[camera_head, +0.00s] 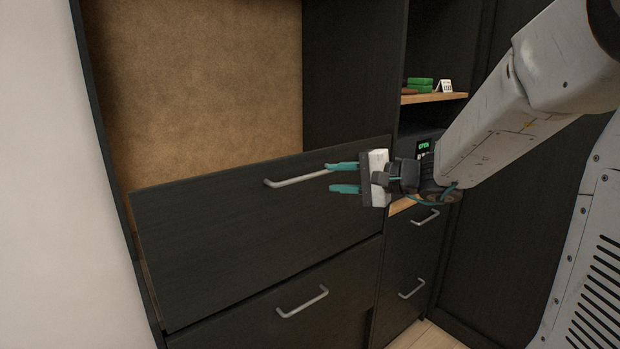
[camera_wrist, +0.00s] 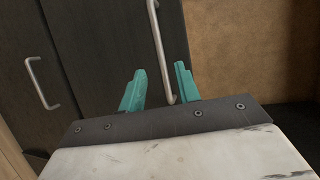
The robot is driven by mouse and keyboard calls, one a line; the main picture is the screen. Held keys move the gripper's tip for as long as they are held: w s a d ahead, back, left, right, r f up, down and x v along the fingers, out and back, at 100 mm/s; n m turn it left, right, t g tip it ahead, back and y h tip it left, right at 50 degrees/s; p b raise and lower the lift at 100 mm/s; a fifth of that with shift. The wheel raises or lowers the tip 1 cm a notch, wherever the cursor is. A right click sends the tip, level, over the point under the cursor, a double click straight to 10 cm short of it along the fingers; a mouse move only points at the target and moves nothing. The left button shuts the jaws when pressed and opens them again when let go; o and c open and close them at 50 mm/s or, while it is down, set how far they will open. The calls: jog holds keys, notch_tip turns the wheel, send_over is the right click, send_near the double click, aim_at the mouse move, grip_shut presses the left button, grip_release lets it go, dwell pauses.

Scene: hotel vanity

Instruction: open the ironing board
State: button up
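No unfolded ironing board shows. A wide dark upper drawer front (camera_head: 240,240) with a metal bar handle (camera_head: 295,181) sits below an open compartment. It seems to stand slightly out from the cabinet; a pale wooden edge shows at its left side. My gripper (camera_head: 334,177), with two teal fingers, is at the right end of this handle. In the wrist view, the fingers (camera_wrist: 160,70) are apart, with the handle (camera_wrist: 160,45) running between them, closer to the right finger. I cannot tell whether either finger touches it.
A lower wide drawer (camera_head: 260,315) has a similar handle. To the right are narrow drawers (camera_head: 405,260) and a shelf (camera_head: 435,98) with green items (camera_head: 420,84) and a small white card (camera_head: 445,86). A dark box with a green display (camera_head: 424,146) stands below. A white wall (camera_head: 50,180) bounds the left.

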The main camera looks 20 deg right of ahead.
aim_at(308, 177)
jog(key=x, duration=0.7)
jog(key=shift+w+a, duration=0.2)
grip_shut()
